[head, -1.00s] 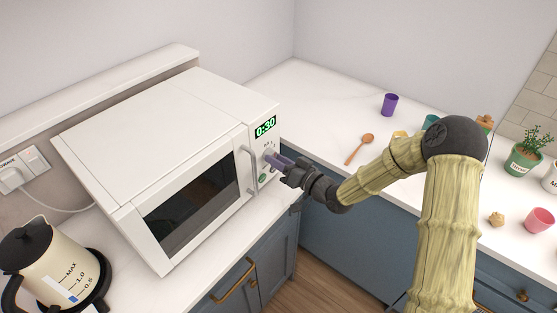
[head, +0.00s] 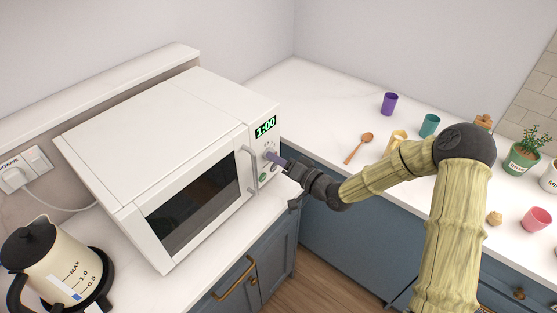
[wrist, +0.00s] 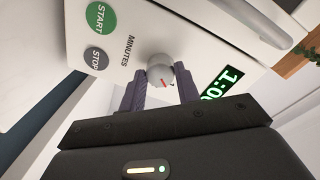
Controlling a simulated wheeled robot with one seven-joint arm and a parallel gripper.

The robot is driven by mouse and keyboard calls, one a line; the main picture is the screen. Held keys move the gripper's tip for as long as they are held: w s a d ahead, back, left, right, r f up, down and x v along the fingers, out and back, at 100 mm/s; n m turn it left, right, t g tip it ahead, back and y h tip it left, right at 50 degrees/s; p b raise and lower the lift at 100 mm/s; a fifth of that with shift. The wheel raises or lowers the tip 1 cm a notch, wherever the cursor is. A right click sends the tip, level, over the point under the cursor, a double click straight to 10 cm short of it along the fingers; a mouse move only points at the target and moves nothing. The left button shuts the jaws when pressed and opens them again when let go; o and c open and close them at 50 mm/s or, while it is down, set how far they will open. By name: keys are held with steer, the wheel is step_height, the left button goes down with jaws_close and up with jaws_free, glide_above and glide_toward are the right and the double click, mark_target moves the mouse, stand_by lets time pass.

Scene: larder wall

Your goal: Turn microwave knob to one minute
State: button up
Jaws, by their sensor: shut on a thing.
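The white microwave (head: 165,120) stands on the left counter with its door closed. Its green display (head: 265,127) reads 1:00, and part of it shows in the wrist view (wrist: 222,82). The round grey knob (wrist: 159,70) has a red pointer line and sits by the label MINUTES. My gripper (head: 276,158) is at the control panel. In the wrist view its two purple fingers (wrist: 160,90) are shut on the knob, one on each side. In the head view the fingers partly hide the knob.
Green START (wrist: 101,17) and grey STOP (wrist: 96,59) buttons are beside the knob. The door handle (head: 250,170) is just left of the panel. A kettle (head: 55,262) stands at lower left.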

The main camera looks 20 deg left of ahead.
steer(key=o, duration=1)
steer(key=shift+c, duration=0.2)
steer(key=shift+d, duration=0.1)
steer(key=b+v, duration=0.3)
steer(key=v, duration=1.4)
steer(key=shift+d, duration=0.2)
steer(key=shift+f, duration=0.1)
